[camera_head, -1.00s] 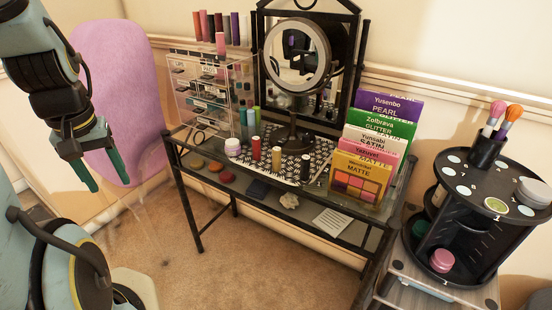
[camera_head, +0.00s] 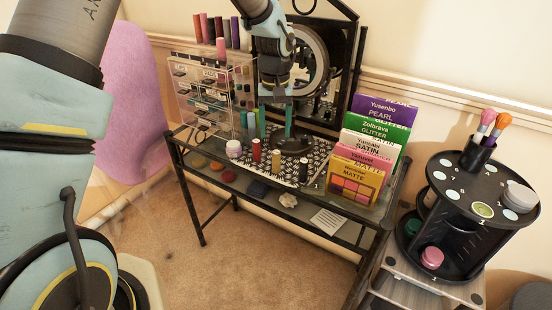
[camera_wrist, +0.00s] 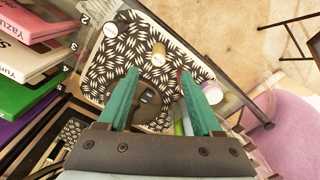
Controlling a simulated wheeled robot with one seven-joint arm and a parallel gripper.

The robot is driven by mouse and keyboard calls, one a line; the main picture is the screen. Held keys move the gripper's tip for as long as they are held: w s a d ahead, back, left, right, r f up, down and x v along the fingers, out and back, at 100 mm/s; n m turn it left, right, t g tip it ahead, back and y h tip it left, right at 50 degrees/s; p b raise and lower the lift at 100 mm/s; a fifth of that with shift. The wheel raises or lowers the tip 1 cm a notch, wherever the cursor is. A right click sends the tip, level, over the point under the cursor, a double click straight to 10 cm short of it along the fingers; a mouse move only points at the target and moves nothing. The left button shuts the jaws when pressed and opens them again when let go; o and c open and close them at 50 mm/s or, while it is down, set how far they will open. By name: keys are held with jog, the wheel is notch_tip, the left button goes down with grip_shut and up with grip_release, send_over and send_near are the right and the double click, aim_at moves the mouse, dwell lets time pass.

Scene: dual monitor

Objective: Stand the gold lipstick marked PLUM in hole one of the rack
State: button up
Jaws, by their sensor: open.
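In the wrist view the gold lipstick (camera_wrist: 158,49) shows from above, beyond my fingertips. My gripper (camera_head: 275,137) is open and empty above the mat, behind the lipstick in the head view. Its teal fingers also show in the wrist view (camera_wrist: 160,74). I cannot tell for sure which thing is the rack; several lipsticks stand in a row on the clear drawer unit (camera_head: 215,85).
A round mirror (camera_head: 308,60) stands behind my gripper. A white jar (camera_head: 233,148) and green and blue tubes (camera_head: 251,125) are close on the left. Upright palettes (camera_head: 372,140) stand right. A black carousel (camera_head: 450,195) with white discs stands farther right.

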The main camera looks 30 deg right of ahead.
aim_at(276, 153)
notch_tip(276, 153, down, 11)
jog(key=p, duration=0.3)
jog(key=shift+s+d+r, duration=0.1)
jog(key=shift+r, duration=0.1)
grip_shut()
dwell(0.5)
